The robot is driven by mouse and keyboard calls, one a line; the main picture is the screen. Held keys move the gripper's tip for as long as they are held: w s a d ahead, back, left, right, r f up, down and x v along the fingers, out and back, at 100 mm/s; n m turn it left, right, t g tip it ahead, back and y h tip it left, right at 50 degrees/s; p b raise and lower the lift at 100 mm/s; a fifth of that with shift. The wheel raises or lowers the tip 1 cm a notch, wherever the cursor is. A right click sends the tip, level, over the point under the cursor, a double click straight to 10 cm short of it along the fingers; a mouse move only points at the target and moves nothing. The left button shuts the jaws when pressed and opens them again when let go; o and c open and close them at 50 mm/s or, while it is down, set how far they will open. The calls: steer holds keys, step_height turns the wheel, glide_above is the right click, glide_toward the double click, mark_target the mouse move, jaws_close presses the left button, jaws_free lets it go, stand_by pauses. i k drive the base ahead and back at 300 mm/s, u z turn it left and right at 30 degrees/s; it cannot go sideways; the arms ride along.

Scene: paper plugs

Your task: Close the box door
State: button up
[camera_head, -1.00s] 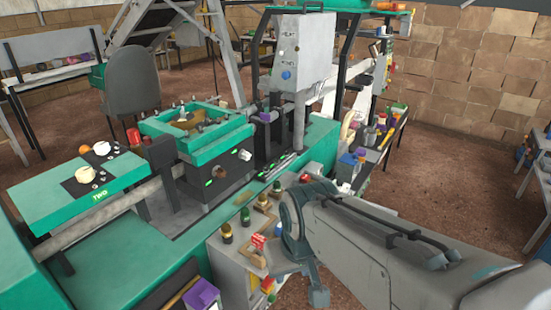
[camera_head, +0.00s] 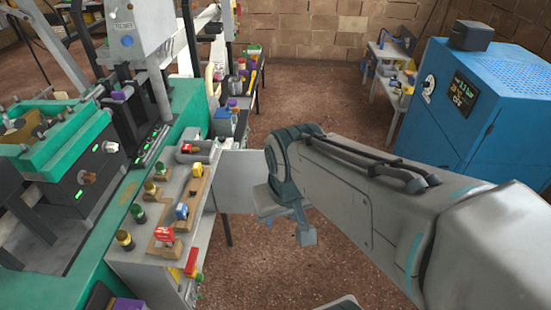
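A grey metal box (camera_head: 145,268) stands at the left of my arm, against the green machine frame. A flat pale panel (camera_head: 238,178), which looks like its door, sticks out to the right from the box's far end and stands open. My arm reaches in from the lower right. My gripper (camera_head: 287,225) hangs at the arm's end, just right of the panel in the picture, in front of the brown floor. Its fingers are small and partly hidden by the wrist, so whether it touches the panel or is open cannot be told.
The box top carries wooden blocks with red and blue switches (camera_head: 166,235) and several knobs (camera_head: 124,239). A green machine (camera_head: 60,140) fills the left. A blue cabinet (camera_head: 470,110) stands at the right. Open brown floor (camera_head: 330,105) lies between them.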

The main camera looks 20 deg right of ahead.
mark_target(236, 171)
steer(key=z, duration=1.25)
steer(key=i, duration=3.7)
steer(key=u, duration=4.45)
